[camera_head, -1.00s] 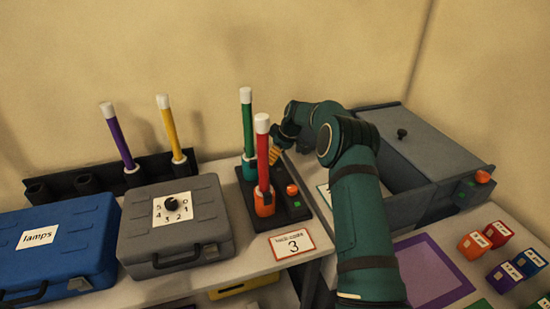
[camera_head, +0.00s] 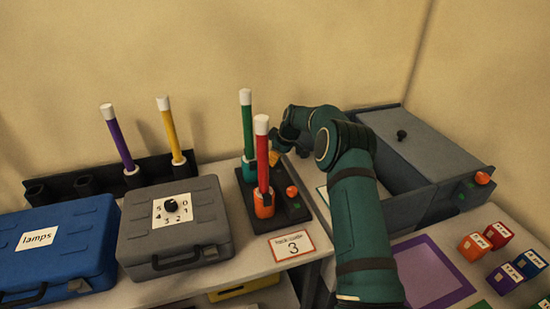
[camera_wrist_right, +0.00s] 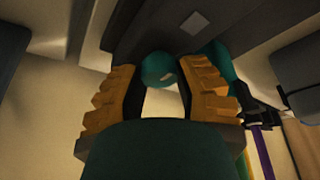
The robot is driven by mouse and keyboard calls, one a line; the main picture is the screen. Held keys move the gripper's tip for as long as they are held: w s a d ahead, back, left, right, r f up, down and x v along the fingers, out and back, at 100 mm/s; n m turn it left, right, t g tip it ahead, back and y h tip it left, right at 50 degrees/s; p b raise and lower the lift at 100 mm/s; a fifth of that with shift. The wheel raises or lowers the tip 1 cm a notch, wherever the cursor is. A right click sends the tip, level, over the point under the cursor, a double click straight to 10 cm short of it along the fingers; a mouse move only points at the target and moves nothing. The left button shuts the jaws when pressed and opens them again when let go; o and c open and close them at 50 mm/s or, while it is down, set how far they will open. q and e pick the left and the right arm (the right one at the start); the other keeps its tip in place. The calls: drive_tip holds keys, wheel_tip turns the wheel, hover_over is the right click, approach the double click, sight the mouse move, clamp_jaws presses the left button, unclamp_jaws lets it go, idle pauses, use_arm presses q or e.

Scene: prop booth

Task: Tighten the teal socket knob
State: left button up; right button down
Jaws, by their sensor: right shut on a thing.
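The teal knob (camera_wrist_right: 158,68) shows in the right wrist view between the yellow fingers of my right gripper (camera_wrist_right: 158,88), which is shut on it. The knob sits against a dark base. In the head view the teal socket (camera_head: 249,169) holds an upright green tube (camera_head: 247,120) with a white top. My right gripper (camera_head: 277,154) is just right of this socket, partly hidden behind the red tube, and the knob is hidden there. My left gripper is not in view.
An orange socket (camera_head: 264,203) with a red tube (camera_head: 263,160) stands close in front on the same dark base (camera_head: 292,212). A grey case (camera_head: 210,222) with a dial is at left. A grey box (camera_head: 425,160) stands right of my arm.

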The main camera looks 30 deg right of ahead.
drive_tip(key=shift+a+m+h, duration=0.1)
drive_tip(key=shift+m+h, duration=0.3)
drive_tip(key=shift+m, duration=0.7)
drive_tip(key=m+h, duration=0.1)
drive_tip(key=m, duration=0.1)
drive_tip(key=shift+m, duration=0.3)
drive_tip(key=m+h+p, duration=0.1)
drive_tip(key=m+h, duration=0.1)
drive_tip(key=m, duration=0.3)
drive_tip(key=shift+m+p, duration=0.3)
drive_tip(key=shift+p, duration=0.1)
drive_tip(key=shift+f, duration=0.1)
drive_tip(key=c, duration=0.6)
unclamp_jaws()
